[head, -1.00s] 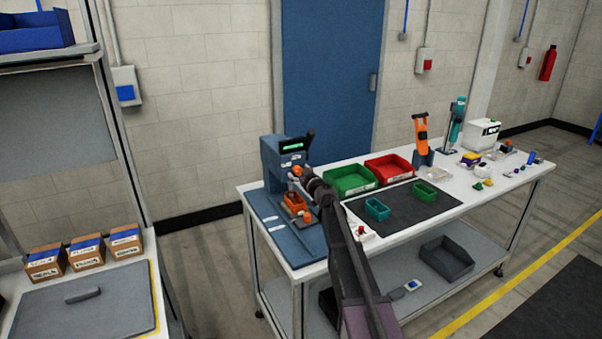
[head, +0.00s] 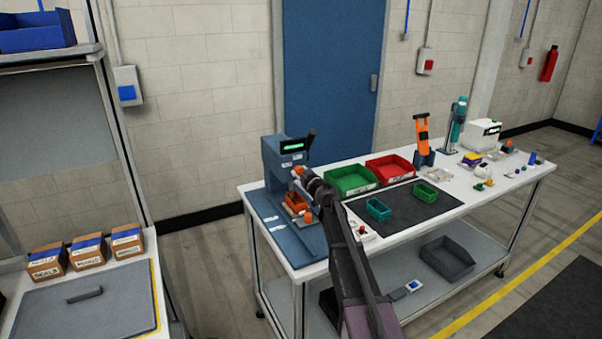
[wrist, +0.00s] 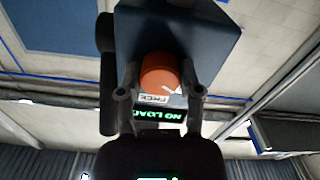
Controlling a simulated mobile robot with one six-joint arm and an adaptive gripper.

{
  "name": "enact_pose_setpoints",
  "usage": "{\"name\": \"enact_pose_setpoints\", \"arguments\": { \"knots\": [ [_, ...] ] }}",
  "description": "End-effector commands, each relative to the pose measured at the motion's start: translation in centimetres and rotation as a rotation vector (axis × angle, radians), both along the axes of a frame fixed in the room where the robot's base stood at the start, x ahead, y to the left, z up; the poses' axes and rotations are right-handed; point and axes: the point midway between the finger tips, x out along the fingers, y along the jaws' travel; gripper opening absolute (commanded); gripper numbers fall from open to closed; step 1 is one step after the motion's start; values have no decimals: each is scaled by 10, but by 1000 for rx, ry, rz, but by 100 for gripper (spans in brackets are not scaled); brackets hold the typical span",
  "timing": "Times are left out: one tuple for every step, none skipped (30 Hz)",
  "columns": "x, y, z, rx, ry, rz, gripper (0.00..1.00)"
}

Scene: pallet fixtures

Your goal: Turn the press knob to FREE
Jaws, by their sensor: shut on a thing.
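The blue press (head: 272,160) stands at the left end of the white workbench, with a dark lever and a lit green display. Its orange knob (wrist: 162,72) is between the two fingers of my gripper (wrist: 160,82) in the wrist view, and the fingers are shut on it. A white mark shows on the knob. A small white label beside it seems to read FREE, though it is blurred. The display (wrist: 160,115) reads NO LOAD, upside down in the wrist view. In the head view the knob (head: 298,171) is partly hidden by my gripper.
An orange holder (head: 296,203) sits on the press base below my gripper. A green bin (head: 350,181) and a red bin (head: 390,168) stand right of the press. A dark mat (head: 400,215) carries two small green trays. The blue door lies behind.

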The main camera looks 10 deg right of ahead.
Motion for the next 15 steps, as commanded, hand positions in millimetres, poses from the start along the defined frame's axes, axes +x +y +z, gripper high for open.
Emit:
{"name": "enact_pose_setpoints", "arguments": {
  "knots": [
    [1, -1, 0, 17, 5, -4, 0],
    [1, -1, 0, 28, 8, -4, 0],
    [1, -1, 0, 46, 14, -4, 0],
    [2, -1, 0, 59, 18, -4, 0],
    [2, -1, 0, 76, 24, -4, 0],
    [2, -1, 0, 98, 31, -4, 0],
    [2, -1, 0, 117, 37, -4, 0],
    [2, -1, 0, 137, 43, -4, 0],
    [2, -1, 0, 165, 52, -4, 0],
    [2, -1, 0, 187, 59, -4, 0],
    [2, -1, 0, 211, 67, -4, 0],
    [2, -1, 0, 243, 77, -4, 0],
    [2, -1, 0, 269, 86, -4, 0],
    [2, -1, 0, 294, 94, -4, 0],
    [2, 0, 1, 330, 105, -4, 0]
  ]
}}
